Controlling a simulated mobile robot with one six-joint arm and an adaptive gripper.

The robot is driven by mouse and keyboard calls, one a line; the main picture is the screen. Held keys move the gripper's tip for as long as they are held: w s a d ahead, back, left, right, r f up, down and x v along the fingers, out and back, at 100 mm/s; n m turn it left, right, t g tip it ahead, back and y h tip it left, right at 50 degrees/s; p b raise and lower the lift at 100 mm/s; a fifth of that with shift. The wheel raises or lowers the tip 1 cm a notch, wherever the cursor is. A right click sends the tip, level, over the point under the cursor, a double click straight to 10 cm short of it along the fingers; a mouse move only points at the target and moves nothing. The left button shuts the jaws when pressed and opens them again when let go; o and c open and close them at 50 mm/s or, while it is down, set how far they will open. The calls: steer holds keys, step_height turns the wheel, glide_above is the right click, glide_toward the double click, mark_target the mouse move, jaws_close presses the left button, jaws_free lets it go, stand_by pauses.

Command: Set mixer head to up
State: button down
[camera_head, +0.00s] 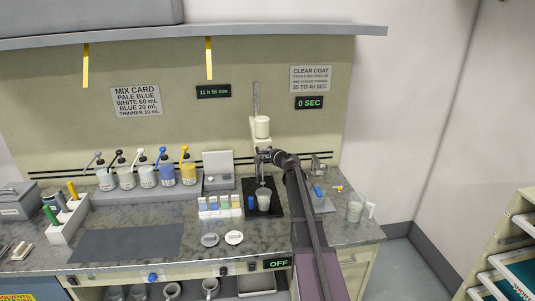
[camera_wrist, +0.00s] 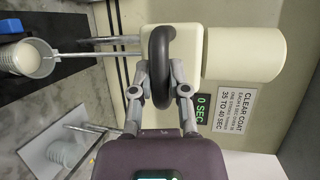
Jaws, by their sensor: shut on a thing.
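The mixer has a cream head with a cylindrical motor (camera_head: 262,127) on an upright metal post (camera_head: 256,97) at the back of the counter. In the wrist view its cream body (camera_wrist: 192,38) and motor cylinder (camera_wrist: 243,52) lie just beyond my gripper (camera_wrist: 160,88). My gripper is shut on a dark looped handle (camera_wrist: 161,45) at the front of the mixer head. It also shows in the head view (camera_head: 266,156). A whitish cup (camera_head: 263,199) stands below the head on a black tray (camera_head: 275,212); the stirrer's lower end is hard to make out.
Pump bottles (camera_head: 167,175) stand in a row to the left. A glass cup (camera_head: 355,207) stands at the right. A grey mat (camera_head: 125,243) lies bare at the front left. A shelf (camera_head: 200,38) runs above.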

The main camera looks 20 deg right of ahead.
steer(key=shift+a+r+p, duration=0.15)
steer(key=shift+r+p, duration=0.2)
steer(key=shift+r, duration=0.35)
steer(key=shift+w, duration=0.15)
steer(key=shift+w+r, duration=0.1)
steer(key=c, duration=0.8)
jaws_free()
steer(key=shift+o, duration=1)
steer(key=shift+r, duration=0.1)
steer(key=shift+s, duration=0.2)
